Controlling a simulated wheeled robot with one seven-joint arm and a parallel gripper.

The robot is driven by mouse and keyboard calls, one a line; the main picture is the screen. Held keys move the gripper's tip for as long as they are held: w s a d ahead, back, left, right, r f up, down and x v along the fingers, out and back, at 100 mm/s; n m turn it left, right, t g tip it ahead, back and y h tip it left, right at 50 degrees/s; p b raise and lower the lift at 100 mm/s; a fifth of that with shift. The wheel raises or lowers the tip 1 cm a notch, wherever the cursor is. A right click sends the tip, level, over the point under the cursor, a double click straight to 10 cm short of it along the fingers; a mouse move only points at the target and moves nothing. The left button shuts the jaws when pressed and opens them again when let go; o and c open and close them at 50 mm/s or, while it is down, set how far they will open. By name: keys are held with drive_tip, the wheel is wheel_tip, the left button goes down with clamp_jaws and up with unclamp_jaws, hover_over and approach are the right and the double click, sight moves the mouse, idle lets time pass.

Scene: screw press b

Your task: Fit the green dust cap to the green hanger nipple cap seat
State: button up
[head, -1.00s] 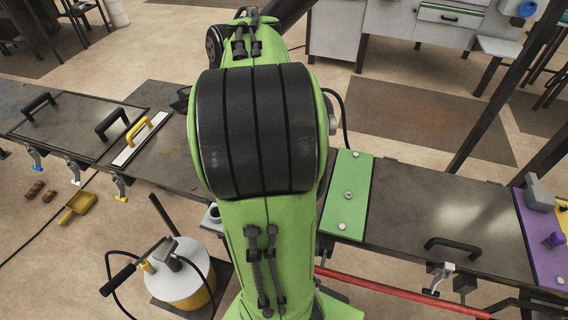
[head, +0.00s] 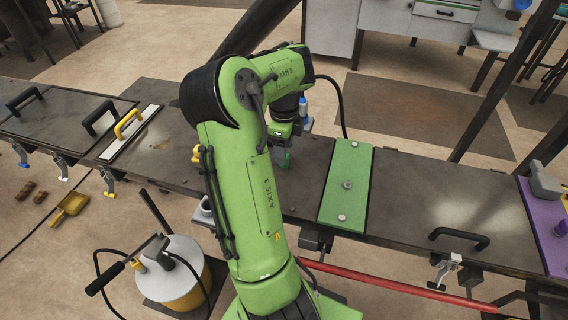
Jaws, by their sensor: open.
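My gripper (head: 284,142) is at the end of my green arm, low over the dark bench, left of the green plate. My arm hides much of it, and its fingers are hard to make out; it is open. I cannot tell which fitting, if any, is the green hanger nipple cap seat.
The dark bench (head: 420,215) runs across the view; a black handle (head: 459,237) stands on its right part. A purple plate (head: 548,232) is at far right. Left are a yellow handle (head: 128,123) and black handles. A pump bucket (head: 174,274) stands in front.

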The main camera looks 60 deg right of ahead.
wheel_tip(320, 180, down, 4)
drive_tip(key=shift+w+d+r+b, duration=0.1)
drive_tip(key=shift+d+b, duration=0.05)
drive_tip(key=shift+b, duration=0.4)
drive_tip(key=shift+r, duration=0.1)
drive_tip(key=c, duration=1)
wheel_tip(320, 180, up, 10)
drive_tip(key=p, duration=0.4)
drive_tip(key=shift+p, duration=0.3)
